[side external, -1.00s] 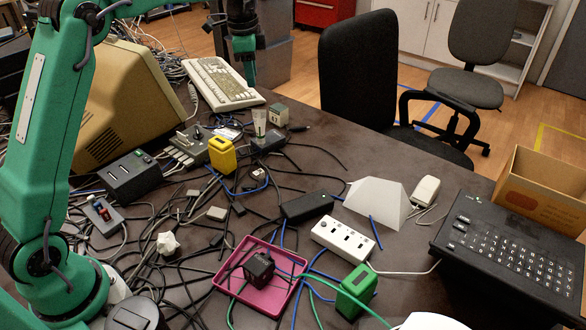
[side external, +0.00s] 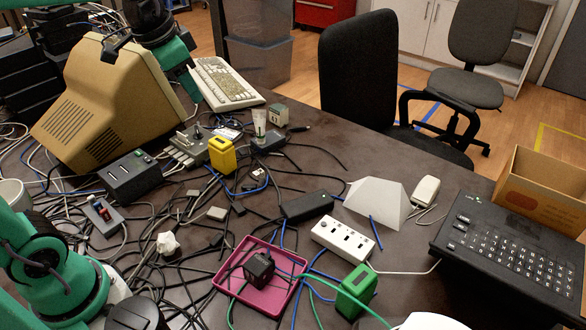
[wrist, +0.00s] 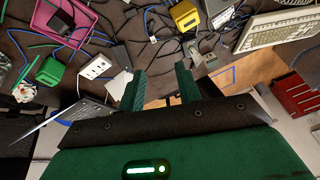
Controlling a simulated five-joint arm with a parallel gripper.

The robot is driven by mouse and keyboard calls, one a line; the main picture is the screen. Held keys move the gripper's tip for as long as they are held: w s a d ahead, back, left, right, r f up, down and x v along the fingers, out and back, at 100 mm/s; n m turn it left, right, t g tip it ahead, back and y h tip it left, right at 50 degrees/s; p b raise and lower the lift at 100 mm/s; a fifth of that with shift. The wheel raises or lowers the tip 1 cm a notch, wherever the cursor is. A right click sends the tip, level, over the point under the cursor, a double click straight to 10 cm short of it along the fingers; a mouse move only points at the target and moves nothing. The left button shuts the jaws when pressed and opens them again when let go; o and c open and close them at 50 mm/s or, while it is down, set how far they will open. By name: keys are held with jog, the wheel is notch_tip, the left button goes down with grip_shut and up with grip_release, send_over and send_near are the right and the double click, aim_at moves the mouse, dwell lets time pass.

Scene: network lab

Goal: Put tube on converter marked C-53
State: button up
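A pale upright tube (side external: 259,123) stands at or on a small dark box (side external: 268,141) near the far table edge; in the wrist view the tube (wrist: 192,50) lies beyond the fingers. A yellow converter-like box (side external: 222,155), a green one (side external: 356,291) and a black one (side external: 259,267) on a pink tray (side external: 230,293) are in view. I cannot read C-53 on any of them. My gripper (wrist: 160,87) is open and empty, its two green fingers apart. In the side view my gripper (side external: 190,85) is high by the beige monitor, left of the tube and apart from it.
A keyboard (side external: 226,83), a small box (side external: 278,115), a black switch box (side external: 131,176) and a white power strip (side external: 346,241) surround the work. Many cables cover the left and middle table. Bare table lies right of the tube.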

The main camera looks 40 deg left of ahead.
jog(key=s+d+f+n+t, duration=0.1)
jog(key=s+f+n, duration=0.2)
jog(key=s, duration=0.9)
jog(key=shift+s+d+f+n+t, duration=0.2)
jog(key=shift+d+f+n+t, duration=0.15)
jog(key=shift+f, duration=1.1)
